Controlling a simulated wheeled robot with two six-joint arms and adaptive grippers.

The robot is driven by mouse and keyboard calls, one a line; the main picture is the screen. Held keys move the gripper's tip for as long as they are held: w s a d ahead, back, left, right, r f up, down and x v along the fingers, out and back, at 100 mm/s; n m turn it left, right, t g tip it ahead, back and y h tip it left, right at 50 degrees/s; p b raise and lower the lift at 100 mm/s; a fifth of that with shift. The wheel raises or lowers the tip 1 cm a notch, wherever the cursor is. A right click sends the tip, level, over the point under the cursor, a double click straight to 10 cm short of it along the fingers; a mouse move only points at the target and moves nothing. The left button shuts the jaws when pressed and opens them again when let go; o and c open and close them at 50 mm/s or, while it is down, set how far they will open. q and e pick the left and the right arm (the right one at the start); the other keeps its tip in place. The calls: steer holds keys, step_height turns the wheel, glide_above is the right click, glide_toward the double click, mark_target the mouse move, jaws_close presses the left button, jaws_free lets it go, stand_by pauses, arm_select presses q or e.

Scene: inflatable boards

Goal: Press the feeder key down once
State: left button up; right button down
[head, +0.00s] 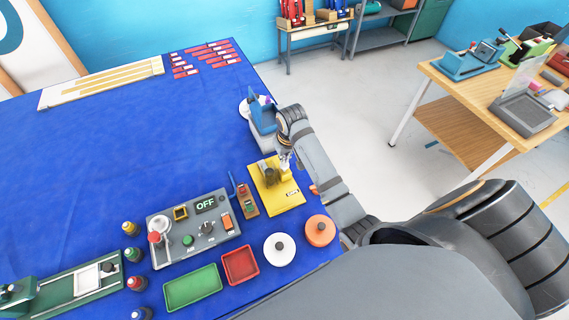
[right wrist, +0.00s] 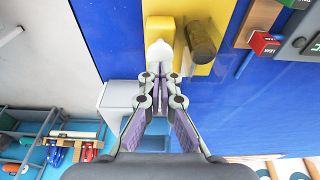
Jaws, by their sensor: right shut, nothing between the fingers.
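A yellow device (head: 284,197) stands near the right edge of the blue-covered table, with a dark brown cylinder (right wrist: 204,38) on it. A pale, rounded white piece (right wrist: 159,55) shows on the yellow base in the right wrist view; I take it to be the feeder key, but no label confirms this. My right gripper (head: 285,152) is above the far part of the yellow device. In the right wrist view its closed fingertips (right wrist: 160,80) are at the white piece, with nothing held; whether they touch it I cannot tell. My left gripper is out of view.
A blue device with a grey base (head: 263,122) stands just behind my right gripper. A grey control panel (head: 187,255) reading OFF, a small switch block (head: 246,202), an orange disc (head: 320,230) and a white disc (head: 279,249) are nearby. The middle of the blue table (head: 120,155) is clear.

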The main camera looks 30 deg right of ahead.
mark_target(284, 165)
steer(key=shift+f+b, duration=0.8)
steer(key=shift+f, duration=1.3)
stand_by(0.5)
step_height(284, 165, up, 2)
steer(key=p, duration=0.2)
steer(key=shift+r+p, duration=0.25)
steer(key=shift+p, duration=0.05)
steer(key=shift+r, duration=3.35)
